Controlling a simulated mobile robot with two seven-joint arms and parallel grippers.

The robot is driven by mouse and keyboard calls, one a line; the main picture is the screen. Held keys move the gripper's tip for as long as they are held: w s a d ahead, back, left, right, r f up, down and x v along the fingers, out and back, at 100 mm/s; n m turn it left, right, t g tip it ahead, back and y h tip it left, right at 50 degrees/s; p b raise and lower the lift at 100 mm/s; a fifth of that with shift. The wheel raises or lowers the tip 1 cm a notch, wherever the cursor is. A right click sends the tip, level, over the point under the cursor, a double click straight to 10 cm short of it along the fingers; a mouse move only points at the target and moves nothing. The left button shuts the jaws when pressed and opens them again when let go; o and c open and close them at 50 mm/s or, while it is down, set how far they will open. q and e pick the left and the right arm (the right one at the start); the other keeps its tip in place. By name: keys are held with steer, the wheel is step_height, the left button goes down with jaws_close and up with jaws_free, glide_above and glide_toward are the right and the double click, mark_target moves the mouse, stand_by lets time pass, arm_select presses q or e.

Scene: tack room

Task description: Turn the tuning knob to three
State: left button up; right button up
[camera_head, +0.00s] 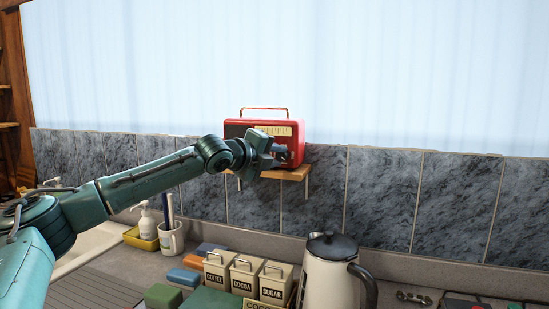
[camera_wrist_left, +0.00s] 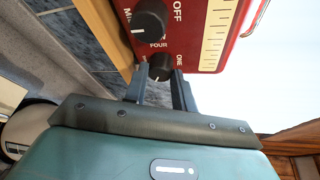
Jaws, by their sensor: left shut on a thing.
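The red radio (camera_head: 299,135) stands on a small wooden shelf against the tiled wall, with a handle on top and a pale dial. My left gripper (camera_head: 284,154) reaches its front at the lower right. In the left wrist view, the fingers of my left gripper (camera_wrist_left: 161,88) are shut on the black tuning knob (camera_wrist_left: 159,66), one on each side. The words FOUR and ONE show beside this knob; other numbers are hidden or unreadable. A larger black knob (camera_wrist_left: 149,20), with OFF beside it, is apart from the fingers.
The wooden shelf (camera_head: 293,174) is just below my gripper. On the counter below stand a white kettle (camera_head: 328,280) with a black lid, cream canisters (camera_head: 245,274), a mug (camera_head: 171,239) and a soap bottle (camera_head: 146,221). The space right of the radio is clear.

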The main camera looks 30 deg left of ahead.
arm_select(q)
steer(key=m, duration=0.1)
steer(key=m+g+y, duration=0.1)
steer(key=m, duration=0.1)
steer(key=m+y, duration=0.1)
steer(key=shift+d+r+m+g, duration=0.1)
steer(key=shift+d+m+g, duration=0.15)
steer(key=shift+m+g, duration=0.15)
steer(key=m+y, duration=0.2)
steer(key=m, duration=0.1)
steer(key=shift+w+d+g, duration=0.1)
steer(key=shift+d+g, duration=0.05)
steer(key=shift+g, duration=0.15)
steer(key=shift+m+y, duration=0.3)
steer(key=o, duration=1)
steer(key=shift+r, duration=0.1)
steer(key=b+v, duration=0.2)
steer(key=v, duration=1.1)
